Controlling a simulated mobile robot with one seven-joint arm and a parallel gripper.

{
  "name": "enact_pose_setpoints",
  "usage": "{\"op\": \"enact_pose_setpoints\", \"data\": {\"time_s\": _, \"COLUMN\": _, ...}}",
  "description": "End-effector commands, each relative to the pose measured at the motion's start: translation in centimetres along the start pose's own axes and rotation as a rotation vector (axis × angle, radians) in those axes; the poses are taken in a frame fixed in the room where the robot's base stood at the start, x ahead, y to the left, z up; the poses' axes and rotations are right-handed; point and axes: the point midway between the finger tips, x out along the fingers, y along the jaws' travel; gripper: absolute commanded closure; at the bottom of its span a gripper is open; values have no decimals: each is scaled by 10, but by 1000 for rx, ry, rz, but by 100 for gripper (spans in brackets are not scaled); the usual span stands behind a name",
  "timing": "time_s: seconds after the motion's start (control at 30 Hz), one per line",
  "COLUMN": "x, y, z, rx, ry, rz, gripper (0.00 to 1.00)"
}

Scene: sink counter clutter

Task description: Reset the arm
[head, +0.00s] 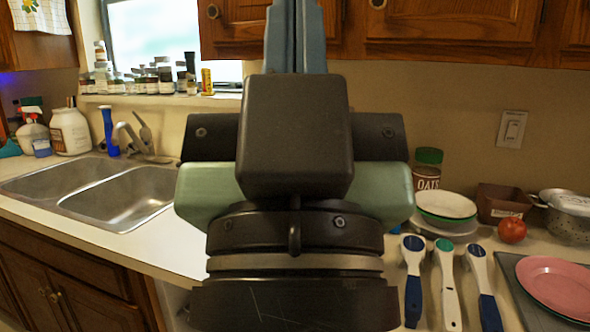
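My gripper (295,12) is raised in the middle of the head view, seen from behind. Its two blue-grey fingers point up, side by side with almost no gap between them. They look shut, and I see nothing between them. The fingertips run to the top edge of the picture, so their very ends may be cut off. The dark wrist and camera block sit below the fingers and hide part of the counter and wall behind. The task names no other object.
A double sink (120,195) is at left, with bottles (68,132) behind it. At right are an oats jar (428,172), a white bowl (445,204), a tomato (512,230), a colander (570,215), several handled utensils (446,282) and a pink plate (560,287). Cabinets (450,20) hang above.

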Motion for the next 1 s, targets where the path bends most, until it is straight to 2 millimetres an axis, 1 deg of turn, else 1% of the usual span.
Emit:
{"op": "enact_pose_setpoints", "data": {"time_s": 0.03, "x": 24, "y": 0, "z": -23, "rx": 0, "ry": 0, "rz": 0, "gripper": 100}}
{"op": "enact_pose_setpoints", "data": {"time_s": 0.3, "x": 84, "y": 0, "z": -79, "rx": 1, "ry": -1, "rz": -1, "gripper": 100}}
{"op": "enact_pose_setpoints", "data": {"time_s": 0.4, "x": 101, "y": 0, "z": -95, "rx": 1, "ry": -1, "rz": -1, "gripper": 100}}
{"op": "enact_pose_setpoints", "data": {"time_s": 0.5, "x": 112, "y": 0, "z": -106, "rx": 1, "ry": -1, "rz": -2, "gripper": 100}}
{"op": "enact_pose_setpoints", "data": {"time_s": 0.6, "x": 118, "y": 0, "z": -111, "rx": 1, "ry": -1, "rz": -2, "gripper": 100}}
{"op": "enact_pose_setpoints", "data": {"time_s": 1.0, "x": 118, "y": 0, "z": -112, "rx": 1, "ry": -1, "rz": -2, "gripper": 100}}
